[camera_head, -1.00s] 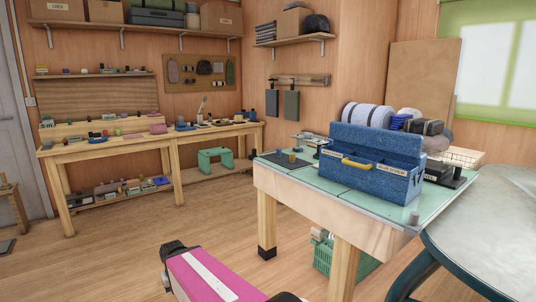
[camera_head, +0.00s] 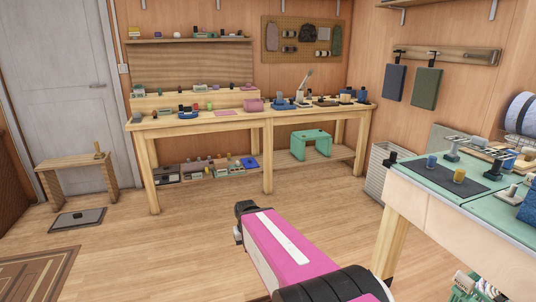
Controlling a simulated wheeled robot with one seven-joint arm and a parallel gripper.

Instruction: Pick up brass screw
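I cannot make out a brass screw for certain. A small upright brass-coloured piece (camera_head: 97,148) stands on the wooden stool (camera_head: 70,161) at the left, too small to identify. A short yellow cylinder (camera_head: 459,175) stands on the dark mat of the green-topped table at the right, beside a blue one (camera_head: 431,162). My pink arm link shows at the bottom middle, over the floor and apart from the furniture. My gripper's fingers do not show.
A long wooden workbench (camera_head: 205,123) with many small items stands along the back wall. The green-topped table (camera_head: 415,174) fills the right side. A grey mat (camera_head: 77,220) lies by the stool. The wooden floor between is mostly clear.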

